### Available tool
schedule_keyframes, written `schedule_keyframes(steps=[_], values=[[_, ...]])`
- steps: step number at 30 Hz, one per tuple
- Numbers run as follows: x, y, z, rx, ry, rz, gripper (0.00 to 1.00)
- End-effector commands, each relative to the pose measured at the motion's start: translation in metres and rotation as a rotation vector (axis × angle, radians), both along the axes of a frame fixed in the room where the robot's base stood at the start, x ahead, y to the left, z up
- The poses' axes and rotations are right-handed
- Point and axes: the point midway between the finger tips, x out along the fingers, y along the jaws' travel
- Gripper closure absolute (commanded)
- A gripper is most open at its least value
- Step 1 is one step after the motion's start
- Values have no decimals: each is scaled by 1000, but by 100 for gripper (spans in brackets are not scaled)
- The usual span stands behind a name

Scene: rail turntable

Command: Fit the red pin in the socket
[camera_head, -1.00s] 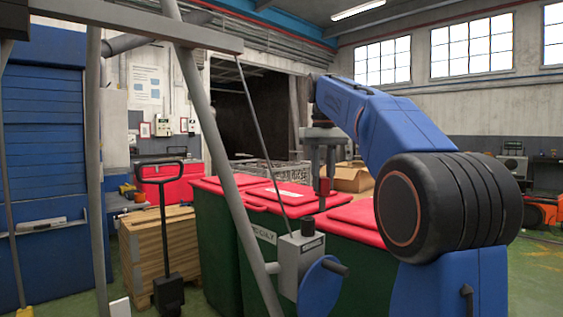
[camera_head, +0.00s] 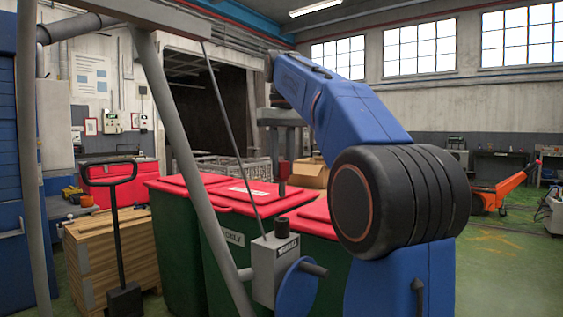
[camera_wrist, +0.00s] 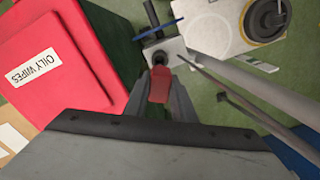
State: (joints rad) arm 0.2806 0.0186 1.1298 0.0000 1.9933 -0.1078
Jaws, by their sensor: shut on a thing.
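The red pin (camera_head: 283,170) is in my gripper (camera_head: 284,157), above the grey socket box (camera_head: 264,268) in the head view. The box carries a short dark socket collar (camera_head: 281,228) on top; a clear gap shows between it and the pin. In the wrist view the red pin (camera_wrist: 160,86) sits between the two fingers of my gripper (camera_wrist: 161,98), and the dark socket collar (camera_wrist: 160,58) shows just past the pin's far end. The pin's lower tip is hard to make out.
A blue disc (camera_head: 298,287) with a handle is on the box's side. A slanted grey post (camera_head: 185,160) and thin rod stand close to the box. Green bins with red lids (camera_head: 182,184) stand behind. A pallet jack handle (camera_head: 116,215) stands left.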

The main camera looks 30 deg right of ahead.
Motion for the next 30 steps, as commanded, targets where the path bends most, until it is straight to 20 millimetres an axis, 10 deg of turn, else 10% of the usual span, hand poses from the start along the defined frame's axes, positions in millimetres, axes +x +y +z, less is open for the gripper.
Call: schedule_keyframes(steps=[30], values=[[0, 0, -51, 0, -1, 0, 100]])
